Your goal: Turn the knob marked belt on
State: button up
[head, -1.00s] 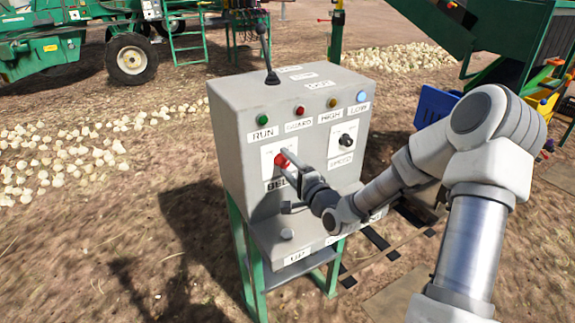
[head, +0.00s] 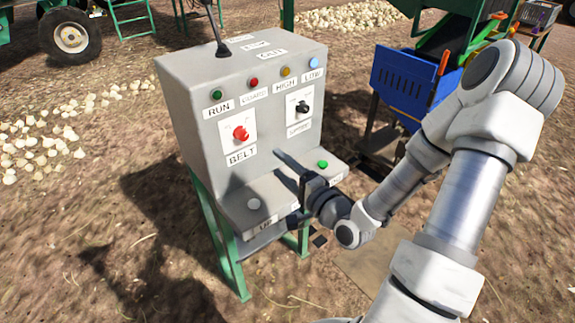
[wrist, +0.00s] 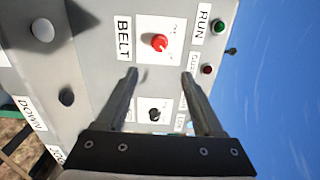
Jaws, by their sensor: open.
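The red belt knob (head: 241,133) sits on a white plate above the BELT label (head: 242,155), on the front of a grey control box. Its pointing direction is too small to read surely. In the wrist view the red knob (wrist: 159,42) shows beyond the fingertips, with the BELT label (wrist: 124,38) to its left. My gripper (head: 288,163) is in front of the box, below and right of the knob and apart from it. In the wrist view my gripper (wrist: 160,75) is open, with nothing between its fingers.
A black knob (head: 302,107) is right of the red one. Lamps line the panel's top, and a black lever (head: 222,48) rises above. A blue bin (head: 402,80) stands behind, right.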

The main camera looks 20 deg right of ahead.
jog(key=shift+p+v, duration=1.1)
jog(key=shift+p, duration=1.15)
jog(key=shift+a, duration=0.1)
